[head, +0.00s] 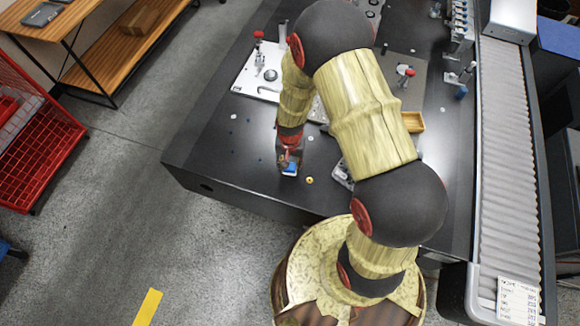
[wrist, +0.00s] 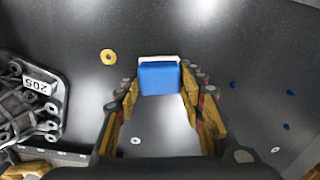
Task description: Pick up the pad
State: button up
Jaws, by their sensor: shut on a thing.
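The pad is a small block with a blue face and a white edge (wrist: 160,78). In the wrist view it sits between the fingertips of my gripper (wrist: 160,90), which is shut on it from both sides. In the head view the pad (head: 290,169) shows as a blue and white patch at the end of my arm, near the front edge of the black table. My gripper (head: 289,158) partly covers it there. I cannot tell whether the pad touches the table.
A grey metal part marked 205 (wrist: 40,95) lies left in the wrist view. A yellow ring (wrist: 108,57) lies close by. A white plate with fixtures (head: 258,75) and a yellow tray (head: 413,122) stand farther back. A roller conveyor (head: 505,150) runs along the right.

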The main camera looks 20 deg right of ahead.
jog(key=s+r+p, duration=0.3)
jog(key=s+r, duration=0.7)
jog(key=s, duration=0.4)
jog(key=o, duration=0.6)
jog(key=shift+c, duration=0.2)
jog(key=c, duration=0.4)
